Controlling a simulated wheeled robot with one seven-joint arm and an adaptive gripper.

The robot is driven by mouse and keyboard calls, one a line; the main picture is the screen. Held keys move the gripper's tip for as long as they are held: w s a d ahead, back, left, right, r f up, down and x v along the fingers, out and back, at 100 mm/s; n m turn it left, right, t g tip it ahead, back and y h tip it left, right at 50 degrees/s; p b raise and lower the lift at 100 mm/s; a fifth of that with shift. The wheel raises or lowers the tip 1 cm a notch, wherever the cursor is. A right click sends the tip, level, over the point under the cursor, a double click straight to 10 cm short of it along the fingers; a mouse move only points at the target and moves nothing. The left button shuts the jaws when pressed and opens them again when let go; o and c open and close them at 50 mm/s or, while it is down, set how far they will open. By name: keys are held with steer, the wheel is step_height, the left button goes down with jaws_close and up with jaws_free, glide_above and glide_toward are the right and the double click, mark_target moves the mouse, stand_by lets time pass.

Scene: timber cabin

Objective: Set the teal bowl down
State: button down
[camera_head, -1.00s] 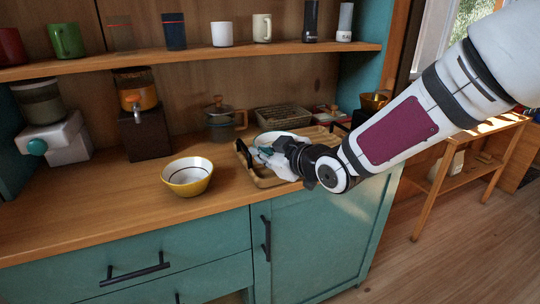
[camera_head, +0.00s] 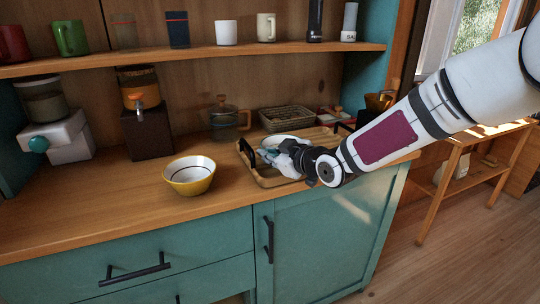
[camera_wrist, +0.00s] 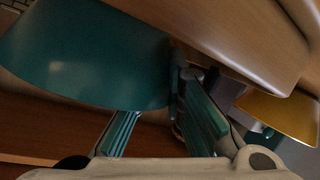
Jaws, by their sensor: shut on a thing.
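The teal bowl, with a pale inside, is at the wooden tray in the head view (camera_head: 290,139), and its smooth teal outside fills the upper left of the wrist view (camera_wrist: 85,55). My gripper (camera_head: 277,155) is shut on the bowl's near side; its fingers show at the wall in the wrist view (camera_wrist: 165,105). The bowl is over the tray (camera_head: 266,181), which has black handles. My gripper hides part of the bowl and its underside, so I cannot tell whether it touches the tray.
A yellow bowl (camera_head: 190,178) stands left of the tray on the wooden counter (camera_head: 110,215). A glass pot (camera_head: 226,122) and a wicker basket (camera_head: 285,118) stand behind. A shelf with mugs runs above. The counter in front of the yellow bowl is clear.

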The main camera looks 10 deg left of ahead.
steer(key=c, duration=2)
jaws_free()
steer(key=shift+f, duration=0.2)
steer(key=shift+c, duration=0.2)
steer(key=o, duration=0.4)
steer(key=shift+r, duration=0.1)
steer(key=shift+r, duration=0.2)
steer(key=p+v, duration=0.3)
steer(key=v, duration=0.9)
